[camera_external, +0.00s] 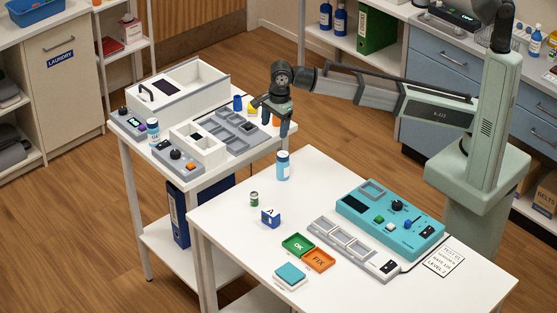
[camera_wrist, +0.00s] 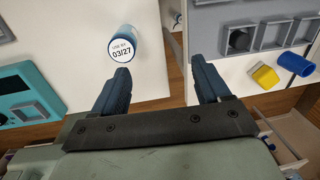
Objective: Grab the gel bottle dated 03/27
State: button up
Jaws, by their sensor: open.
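A blue bottle with a white cap (camera_external: 283,166) stands upright near the back edge of the front white table. In the wrist view its round top (camera_wrist: 121,46) reads "USE BY 03/27". My gripper (camera_external: 271,115) is above and behind it, over the right end of the rear table. In the wrist view my gripper (camera_wrist: 161,70) is open, with nothing between its fingers. The bottle is beyond the left fingertip, apart from it as far as I can see. Another blue and white bottle (camera_external: 153,132) stands on the rear table; its date is unreadable.
A narrow gap separates the tables.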

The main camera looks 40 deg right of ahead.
jog(key=m+g, duration=0.1)
send_over(283, 165)
jog(key=w+d, duration=0.1)
jog(key=w, duration=0.1)
jog(key=shift+d, duration=0.1)
jog(key=shift+s, duration=0.35)
jog(key=shift+w+f, duration=0.1)
jog(key=shift+f, duration=6.75)
jog(key=c, duration=1.2)
